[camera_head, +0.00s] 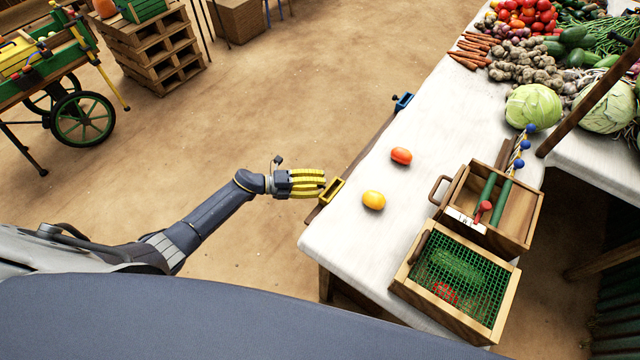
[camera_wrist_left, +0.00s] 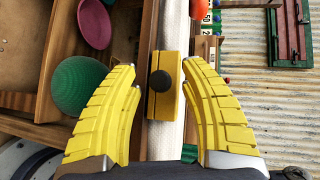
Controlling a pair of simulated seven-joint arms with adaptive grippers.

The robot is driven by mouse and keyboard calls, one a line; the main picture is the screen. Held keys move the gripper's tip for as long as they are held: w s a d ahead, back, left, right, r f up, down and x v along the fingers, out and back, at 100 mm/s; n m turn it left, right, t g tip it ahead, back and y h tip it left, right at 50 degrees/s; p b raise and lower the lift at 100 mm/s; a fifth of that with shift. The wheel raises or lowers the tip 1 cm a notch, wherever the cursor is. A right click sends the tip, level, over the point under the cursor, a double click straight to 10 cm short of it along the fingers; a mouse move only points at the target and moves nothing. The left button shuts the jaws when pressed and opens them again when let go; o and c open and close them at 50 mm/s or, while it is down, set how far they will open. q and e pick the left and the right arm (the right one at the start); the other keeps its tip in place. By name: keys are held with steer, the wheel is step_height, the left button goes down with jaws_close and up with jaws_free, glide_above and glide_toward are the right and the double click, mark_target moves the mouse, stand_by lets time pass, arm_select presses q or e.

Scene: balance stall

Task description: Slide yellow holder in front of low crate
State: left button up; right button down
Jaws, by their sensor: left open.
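The yellow holder (camera_head: 332,191) sits on the wooden rail along the table's left edge. In the left wrist view the yellow holder (camera_wrist_left: 163,100) shows a dark round knob. My left gripper (camera_head: 322,184) is beside it, and in the wrist view its yellow fingers (camera_wrist_left: 160,68) are open, one on each side of the holder. Contact cannot be told. Two wooden crates stand on the table: a mesh-covered one (camera_head: 402,277) nearer and one with green tubes (camera_head: 522,215) behind. I cannot tell which is the low crate. My right gripper is out of view.
A blue holder (camera_head: 402,102) sits farther along the rail. An orange-red fruit (camera_head: 401,155) and a yellow-orange one (camera_head: 373,200) lie on the white tabletop (camera_head: 440,130). Vegetables are piled at the far end. The floor left of the table is clear near my arm.

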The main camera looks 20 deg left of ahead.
arm_select(q)
steer(key=shift+w+d+f, duration=0.1)
steer(key=shift+w+d, duration=0.05)
steer(key=shift+d, duration=0.2)
jaws_close()
stand_by(0.3)
